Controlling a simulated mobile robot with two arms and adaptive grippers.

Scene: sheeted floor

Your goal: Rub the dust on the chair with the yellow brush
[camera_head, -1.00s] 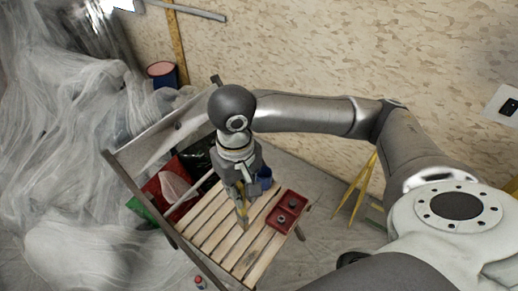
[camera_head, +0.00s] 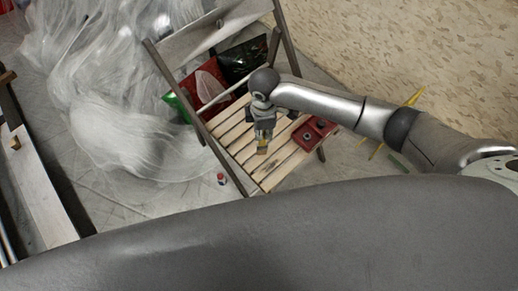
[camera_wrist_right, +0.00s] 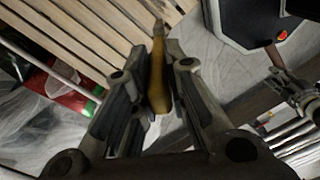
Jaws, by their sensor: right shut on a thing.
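The wooden chair (camera_head: 238,139) with a slatted seat stands at the picture's middle in the head view; its slats also show in the wrist view (camera_wrist_right: 85,30). A small dark patch (camera_head: 268,168), perhaps the dust, lies on the slats near the seat's front. My right gripper (camera_head: 263,138) is over the seat, shut on the yellow brush (camera_wrist_right: 158,75), which points away from the wrist between the fingers. In the head view the brush (camera_head: 262,150) is small, just above or at the slats; contact cannot be told. My left gripper is not in view.
Red, green and black bags (camera_head: 212,88) lie behind the chair's side. A small can (camera_head: 221,179) stands on the floor. Plastic sheeting (camera_head: 120,110) covers the left floor.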

